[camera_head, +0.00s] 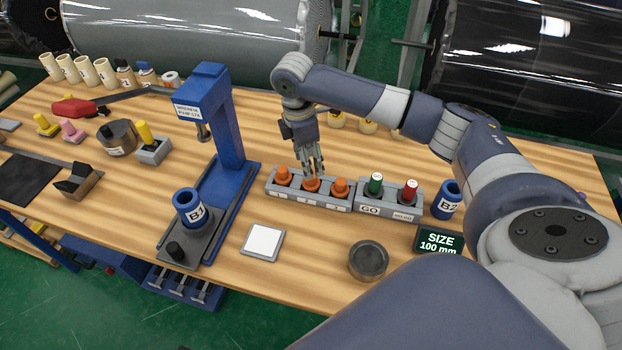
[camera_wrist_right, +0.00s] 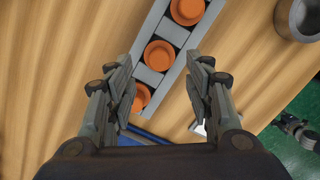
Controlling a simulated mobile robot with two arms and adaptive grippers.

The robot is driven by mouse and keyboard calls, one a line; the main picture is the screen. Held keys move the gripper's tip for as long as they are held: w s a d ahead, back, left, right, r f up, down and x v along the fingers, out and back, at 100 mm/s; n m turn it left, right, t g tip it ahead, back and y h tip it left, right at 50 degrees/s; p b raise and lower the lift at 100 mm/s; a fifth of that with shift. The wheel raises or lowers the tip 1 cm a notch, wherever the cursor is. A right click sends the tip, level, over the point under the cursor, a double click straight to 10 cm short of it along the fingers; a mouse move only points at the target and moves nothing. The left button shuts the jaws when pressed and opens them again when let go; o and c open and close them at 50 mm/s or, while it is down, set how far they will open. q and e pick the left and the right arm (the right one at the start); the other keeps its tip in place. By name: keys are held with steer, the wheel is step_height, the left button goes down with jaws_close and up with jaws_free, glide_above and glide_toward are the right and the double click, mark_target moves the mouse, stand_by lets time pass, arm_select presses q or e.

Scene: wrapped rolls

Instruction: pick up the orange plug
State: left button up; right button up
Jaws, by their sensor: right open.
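Three orange plugs stand in a row in a grey holder (camera_head: 268,193): a left one (camera_head: 283,174), a middle one (camera_head: 311,184) and a right one (camera_head: 341,187). My right gripper (camera_head: 315,170) points down just over the middle plug and hides part of its top. In the wrist view the open fingers (camera_wrist_right: 162,85) stand apart, with the middle plug (camera_wrist_right: 161,54) showing between and slightly beyond their tips. One plug (camera_wrist_right: 187,10) lies further ahead, and another (camera_wrist_right: 141,97) is partly hidden near the left finger. My left gripper is not in view.
A holder with a green plug (camera_head: 375,184) and a red plug (camera_head: 409,191) adjoins on the right, then a blue B2 cup (camera_head: 447,200). A blue press (camera_head: 228,130) stands left. A dark grey cylinder (camera_head: 367,260) and a white-topped pad (camera_head: 263,241) lie in front.

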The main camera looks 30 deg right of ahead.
mark_target(311, 182)
steer(key=shift+f, duration=0.4)
steer(key=shift+d+f, duration=0.1)
steer(key=shift+f, duration=0.2)
step_height(311, 182, down, 4)
steer(key=shift+d+f+p, duration=0.15)
steer(key=shift+f+p, duration=0.1)
steer(key=shift+p, duration=0.75)
steer(key=shift+f, duration=0.25)
steer(key=c, duration=1)
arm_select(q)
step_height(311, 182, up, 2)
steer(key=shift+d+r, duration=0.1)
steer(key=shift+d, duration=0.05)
arm_select(e)
jaws_close()
